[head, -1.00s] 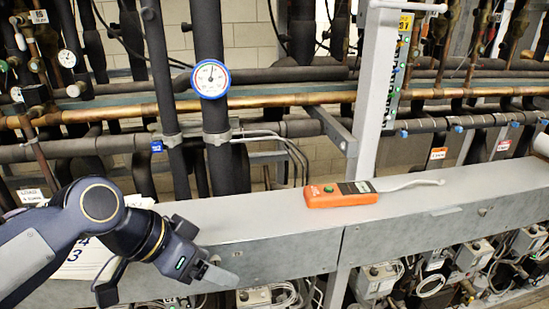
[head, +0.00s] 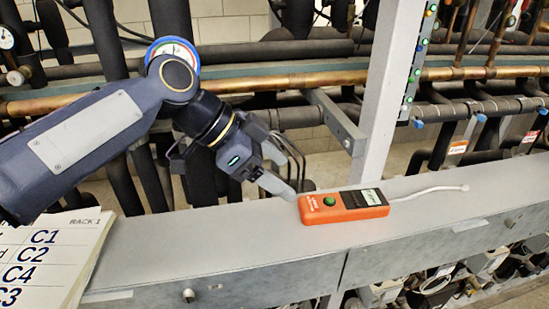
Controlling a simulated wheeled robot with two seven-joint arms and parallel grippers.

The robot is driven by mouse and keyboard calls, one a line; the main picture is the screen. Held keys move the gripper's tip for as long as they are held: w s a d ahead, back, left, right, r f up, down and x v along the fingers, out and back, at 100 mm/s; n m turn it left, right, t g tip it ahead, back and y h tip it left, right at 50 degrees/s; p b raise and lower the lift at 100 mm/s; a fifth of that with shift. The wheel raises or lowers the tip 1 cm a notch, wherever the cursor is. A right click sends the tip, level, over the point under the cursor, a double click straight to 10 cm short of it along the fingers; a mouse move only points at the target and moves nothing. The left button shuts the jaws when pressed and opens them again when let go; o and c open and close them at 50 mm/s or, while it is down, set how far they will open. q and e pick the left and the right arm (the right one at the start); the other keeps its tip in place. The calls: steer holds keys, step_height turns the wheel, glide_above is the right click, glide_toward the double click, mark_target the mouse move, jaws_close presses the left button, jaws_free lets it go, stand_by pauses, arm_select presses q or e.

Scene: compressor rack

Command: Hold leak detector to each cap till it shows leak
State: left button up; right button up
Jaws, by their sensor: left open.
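Small blue caps (head: 417,123) sit on valve stubs along the dark pipe at the right, behind and above the beam. The screen is too small to read. My right gripper is not in view.
The grey beam (head: 220,240) runs across the front. A grey upright post (head: 385,90) and bracket (head: 335,122) stand behind the detector. A paper list headed RACK 1 (head: 50,250) lies at lower left.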

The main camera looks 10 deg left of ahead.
mark_target(320, 202)
arm_select(q)
steer(key=b+x, duration=0.4)
steer(key=x, duration=0.6)
steer(key=shift+a+f, duration=0.1)
steer(key=shift+d+f, duration=0.4)
steer(key=shift+d, duration=0.15)
steer(key=c, duration=0.9)
steer(key=shift+r+p, duration=2.15)
steer(key=shift+r, duration=0.95)
